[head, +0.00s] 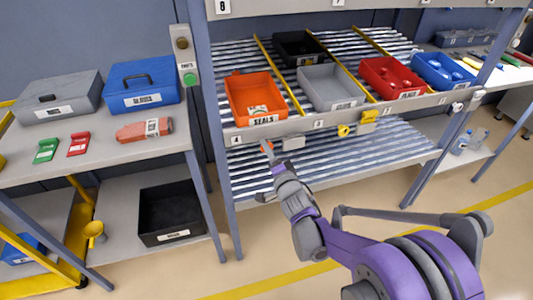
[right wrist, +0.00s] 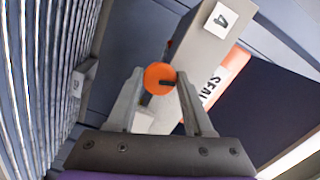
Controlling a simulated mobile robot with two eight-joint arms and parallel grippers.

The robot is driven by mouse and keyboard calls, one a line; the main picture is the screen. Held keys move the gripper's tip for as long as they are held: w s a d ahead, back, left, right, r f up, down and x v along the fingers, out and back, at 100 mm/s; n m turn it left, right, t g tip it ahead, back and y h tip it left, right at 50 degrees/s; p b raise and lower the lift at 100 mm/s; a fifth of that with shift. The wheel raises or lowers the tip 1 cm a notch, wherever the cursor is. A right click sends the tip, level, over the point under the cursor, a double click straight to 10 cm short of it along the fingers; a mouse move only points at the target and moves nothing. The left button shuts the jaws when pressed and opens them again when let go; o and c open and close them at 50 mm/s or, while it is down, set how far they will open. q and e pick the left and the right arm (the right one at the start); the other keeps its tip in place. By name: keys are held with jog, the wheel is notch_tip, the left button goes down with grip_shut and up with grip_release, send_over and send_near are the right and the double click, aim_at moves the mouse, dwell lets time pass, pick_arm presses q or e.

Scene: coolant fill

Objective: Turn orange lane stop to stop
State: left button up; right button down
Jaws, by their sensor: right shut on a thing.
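The orange lane stop (head: 266,146) is a small round knob at the left part of the shelf's front rail, under the orange SEALS bin (head: 255,98). In the right wrist view the orange knob (right wrist: 157,74) sits between my fingertips, with a dark mark on its face pointing right. My right gripper (head: 268,154) reaches up to it from below and is shut on it; the right wrist view shows a finger on each side (right wrist: 160,94). The back of the knob is hidden. My left gripper is not in view.
A grey plate (head: 293,142) hangs from the rail (head: 320,124) just right of the gripper. Yellow stops (head: 344,130) sit farther right. Grey, red and blue bins stand on the upper rollers. A blue post (head: 213,120) rises to the left.

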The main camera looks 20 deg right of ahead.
jog(key=shift+m+y+b, duration=0.3)
jog(key=shift+m+b, duration=0.5)
jog(key=shift+m, duration=1)
jog(key=shift+c, duration=1.6)
grip_release()
jog(key=s, duration=1)
jog(key=shift+s+d+p, duration=0.25)
jog(key=shift+s+p, duration=0.1)
jog(key=shift+s, duration=0.05)
